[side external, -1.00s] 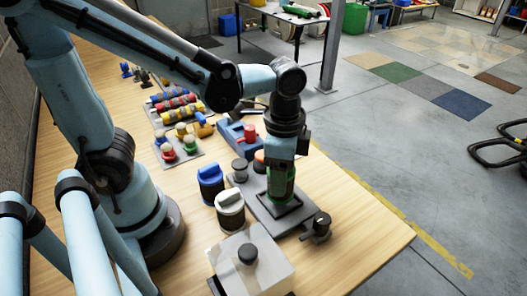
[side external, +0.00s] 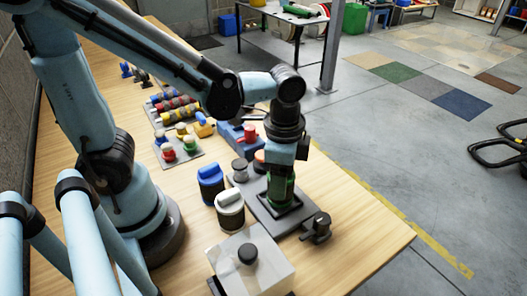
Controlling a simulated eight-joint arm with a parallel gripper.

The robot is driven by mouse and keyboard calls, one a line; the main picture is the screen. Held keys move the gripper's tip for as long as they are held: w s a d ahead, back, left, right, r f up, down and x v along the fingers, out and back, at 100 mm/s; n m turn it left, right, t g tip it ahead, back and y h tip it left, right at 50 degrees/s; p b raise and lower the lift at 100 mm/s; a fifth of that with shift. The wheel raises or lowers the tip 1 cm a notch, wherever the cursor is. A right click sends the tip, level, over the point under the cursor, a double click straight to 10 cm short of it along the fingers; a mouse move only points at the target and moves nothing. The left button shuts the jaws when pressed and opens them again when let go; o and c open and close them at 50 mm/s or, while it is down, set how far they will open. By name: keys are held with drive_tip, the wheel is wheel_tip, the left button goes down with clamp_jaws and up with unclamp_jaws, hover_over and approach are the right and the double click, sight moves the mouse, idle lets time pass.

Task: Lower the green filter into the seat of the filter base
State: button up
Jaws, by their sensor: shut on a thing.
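The green filter (side external: 281,190) is upright at the dark grey filter base (side external: 262,208), over the black-rimmed square seat. Its lower end is at the seat; I cannot tell from this angle how deep it sits. My gripper (side external: 281,170) points straight down and is shut around the filter's upper part. The fingers are partly hidden against the filter and the wrist.
A blue-topped canister (side external: 210,184) and a white canister (side external: 230,212) stand left of the base. A grey box with a dark knob (side external: 247,254) is in front. A small black fitting (side external: 317,228) lies to the right. Bare table lies further right.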

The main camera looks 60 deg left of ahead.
drive_tip(key=shift+f, duration=0.55)
drive_tip(key=o, duration=1.2)
wheel_tip(320, 180, up, 12)
drive_tip(key=shift+f, duration=0.1)
drive_tip(key=a+f+n+t, duration=0.1)
drive_tip(key=a+n+t, duration=0.1)
drive_tip(key=n, duration=0.1)
drive_tip(key=w+a+f+n+t, duration=0.1)
drive_tip(key=a+n+t, duration=0.1)
drive_tip(key=a+n, duration=0.1)
drive_tip(key=w+a+f+n+t, duration=0.1)
drive_tip(key=a+n+t, duration=0.2)
drive_tip(key=shift+f, duration=0.15)
